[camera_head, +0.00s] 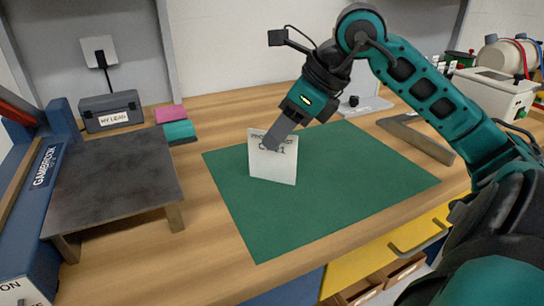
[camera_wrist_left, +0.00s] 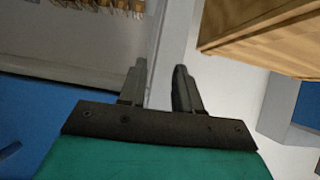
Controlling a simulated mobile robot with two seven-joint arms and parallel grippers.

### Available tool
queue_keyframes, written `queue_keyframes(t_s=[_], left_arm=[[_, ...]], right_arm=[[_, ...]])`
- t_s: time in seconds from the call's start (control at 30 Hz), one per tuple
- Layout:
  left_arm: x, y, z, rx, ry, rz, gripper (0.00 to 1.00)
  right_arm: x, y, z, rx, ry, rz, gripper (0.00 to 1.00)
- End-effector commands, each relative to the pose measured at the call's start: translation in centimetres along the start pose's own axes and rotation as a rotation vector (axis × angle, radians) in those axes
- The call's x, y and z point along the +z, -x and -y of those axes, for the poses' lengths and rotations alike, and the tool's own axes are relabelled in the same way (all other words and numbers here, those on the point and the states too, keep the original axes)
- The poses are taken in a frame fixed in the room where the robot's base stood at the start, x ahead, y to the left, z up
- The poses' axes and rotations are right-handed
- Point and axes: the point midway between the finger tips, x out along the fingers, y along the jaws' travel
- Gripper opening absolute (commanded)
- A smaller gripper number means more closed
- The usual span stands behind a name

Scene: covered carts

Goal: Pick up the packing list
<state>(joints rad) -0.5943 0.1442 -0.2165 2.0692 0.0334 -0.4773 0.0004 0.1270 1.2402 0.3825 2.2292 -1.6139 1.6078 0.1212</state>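The packing list (camera_head: 272,168) is a white sheet with dark print near its top. It stands upright over the green mat (camera_head: 350,190) in the head view. My right gripper (camera_head: 274,140) comes down from the upper right, its fingers at the sheet's top edge, and looks shut on it. The fingers cover part of the print. I cannot tell whether the sheet's lower edge touches the mat. My left gripper (camera_wrist_left: 160,82) shows in the left wrist view with its two fingers apart and nothing between them.
A low dark-topped stand (camera_head: 115,175) is on the left, beside a blue case (camera_head: 42,185). Behind are a grey labelled box (camera_head: 111,112) and pink (camera_head: 170,113) and teal (camera_head: 179,131) pads. A metal square (camera_head: 418,138) lies at the mat's right edge. The front mat is clear.

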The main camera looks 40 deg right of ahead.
Motion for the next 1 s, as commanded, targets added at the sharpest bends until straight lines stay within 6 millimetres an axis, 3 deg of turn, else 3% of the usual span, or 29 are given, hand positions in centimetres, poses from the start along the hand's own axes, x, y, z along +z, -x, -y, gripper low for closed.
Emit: queue_keyframes(t_s=[0.3, 0.63, 1.0], left_arm=[[-0.2, 0.2, 0.0, -0.001, 0.000, 0.001, 0.33], [-0.1, 0.2, 0.2, -0.002, -0.009, 0.003, 0.33], [-0.1, 0.2, 0.3, -0.002, -0.012, 0.004, 0.33]], right_arm=[[0.1, -3.9, 0.1, 0.003, -0.001, -0.001, 0.34], [0.1, -4.4, 0.2, 0.001, -0.001, 0.001, 0.33], [0.1, -4.4, 0.2, 0.001, -0.001, 0.000, 0.00]])
